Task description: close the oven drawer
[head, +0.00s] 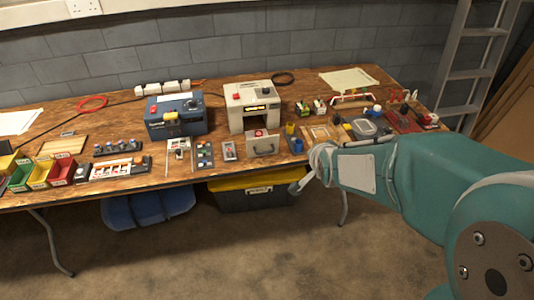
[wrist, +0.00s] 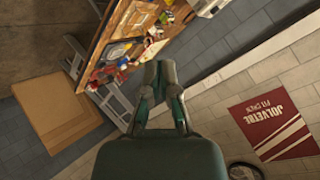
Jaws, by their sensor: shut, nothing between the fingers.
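The oven (head: 243,99) is a cream box with a small lit display, standing at the back middle of the bench in the head view. Its drawer (head: 263,147) has a grey front with a handle and stands out from the oven towards the bench's front edge, so it is open. A small red-marked thing shows just behind the drawer front. My gripper (head: 296,189) is to the right of the drawer and lower in the picture, apart from it, by the bench's front edge. In the wrist view my gripper (wrist: 158,68) has its fingers together and empty.
A blue machine (head: 175,115) stands left of the oven. Blue and yellow cylinders (head: 292,136) and a wooden tray (head: 319,133) lie right of the drawer. A yellow-lidded black crate (head: 252,194) is under the bench. A ladder (head: 468,75) stands at the right.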

